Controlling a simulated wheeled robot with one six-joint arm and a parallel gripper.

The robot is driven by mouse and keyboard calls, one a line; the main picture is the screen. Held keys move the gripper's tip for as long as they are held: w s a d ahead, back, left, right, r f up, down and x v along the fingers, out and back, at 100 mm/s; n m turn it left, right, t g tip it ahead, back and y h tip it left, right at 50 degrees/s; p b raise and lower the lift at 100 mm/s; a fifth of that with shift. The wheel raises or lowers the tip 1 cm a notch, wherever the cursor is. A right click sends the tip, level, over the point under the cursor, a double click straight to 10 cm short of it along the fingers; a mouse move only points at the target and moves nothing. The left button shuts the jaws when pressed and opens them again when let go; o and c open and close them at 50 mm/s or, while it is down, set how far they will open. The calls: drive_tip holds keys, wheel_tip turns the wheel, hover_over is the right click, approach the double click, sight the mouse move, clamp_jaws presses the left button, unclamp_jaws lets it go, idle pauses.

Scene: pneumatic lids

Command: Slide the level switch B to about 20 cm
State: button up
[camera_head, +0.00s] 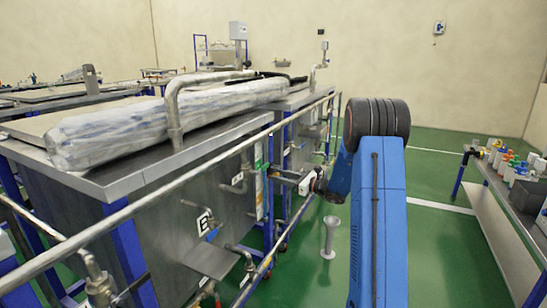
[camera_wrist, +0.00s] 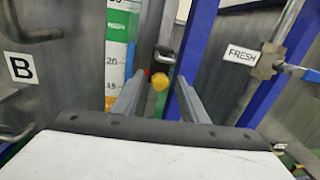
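The level switch shows in the wrist view as a yellow knob (camera_wrist: 160,84) with a small red mark at its left. It sits right of a vertical level scale (camera_wrist: 116,62) with a green upper band and black numbers, including 20 and 15. The red mark is between the 20 and 15 marks in the picture. A "B" label (camera_wrist: 20,67) is on the grey tank wall further left. My gripper (camera_wrist: 160,77) is open, its fingers either side of the knob in the picture. Contact cannot be told. In the head view my gripper (camera_head: 291,176) is beside the tank (camera_head: 180,215).
A blue post (camera_wrist: 197,45) stands close right of the knob, with a "FRESH" label (camera_wrist: 241,55) beyond it. A long metal rail (camera_head: 170,193) runs along the tank. A white pedestal (camera_head: 329,238) stands on the green floor. A bench (camera_head: 497,215) is at right.

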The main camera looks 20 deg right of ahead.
drive_tip(key=shift+v, duration=2.05)
drive_tip(key=v, duration=1.7)
drive_tip(key=shift+s+d, duration=0.1)
drive_tip(key=shift+d, duration=0.05)
idle(2.4)
